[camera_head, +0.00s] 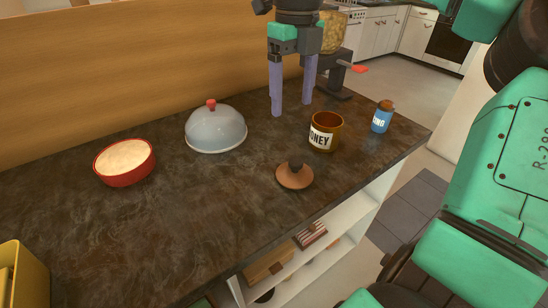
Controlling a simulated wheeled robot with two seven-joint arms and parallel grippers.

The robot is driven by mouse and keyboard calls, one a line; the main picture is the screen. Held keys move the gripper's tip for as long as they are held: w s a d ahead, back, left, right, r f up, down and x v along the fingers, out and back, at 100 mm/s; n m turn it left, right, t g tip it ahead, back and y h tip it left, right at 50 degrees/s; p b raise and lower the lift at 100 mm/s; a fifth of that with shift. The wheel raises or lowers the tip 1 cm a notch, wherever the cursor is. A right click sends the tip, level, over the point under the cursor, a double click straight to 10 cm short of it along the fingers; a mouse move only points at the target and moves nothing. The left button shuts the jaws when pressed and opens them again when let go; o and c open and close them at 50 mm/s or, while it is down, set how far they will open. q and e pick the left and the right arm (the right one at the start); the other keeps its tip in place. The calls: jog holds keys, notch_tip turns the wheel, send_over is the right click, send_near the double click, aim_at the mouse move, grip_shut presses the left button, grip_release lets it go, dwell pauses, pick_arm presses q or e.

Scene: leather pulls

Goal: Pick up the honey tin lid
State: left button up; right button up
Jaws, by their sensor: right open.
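The honey tin lid (294,179) is a round brown disc with a dark knob on top. It lies flat on the dark counter, apart from the tin and near the front edge. The honey tin (325,135) is amber-brown with a white label reading partly "ONEY"; it stands upright and uncovered behind and right of the lid. My right gripper (292,108) points down from the top of the view, its two lilac fingers spread with nothing between them. It is beyond the lid and the tin, towards the back of the counter. My left gripper is not in view.
A domed grey cover with a red knob (215,128) and a red bowl (125,162) stand left of the lid. A blue jar (382,118) stands right of the tin. A dark device with a red handle (338,78) is at the back. Counter around the lid is clear.

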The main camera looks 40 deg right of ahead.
send_over(296, 161)
jog(key=f, duration=0.7)
jog(key=shift+s+a+f, duration=0.1)
jog(key=shift+s, duration=0.1)
jog(key=f, duration=0.6)
jog(key=shift+w+d+f, duration=0.2)
jog(key=shift+f, duration=0.1)
jog(key=shift+a, duration=0.1)
jog(key=c, duration=0.3)
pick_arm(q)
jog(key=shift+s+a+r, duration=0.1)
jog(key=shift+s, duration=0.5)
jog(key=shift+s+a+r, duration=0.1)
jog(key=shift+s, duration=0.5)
pick_arm(e)
grip_shut()
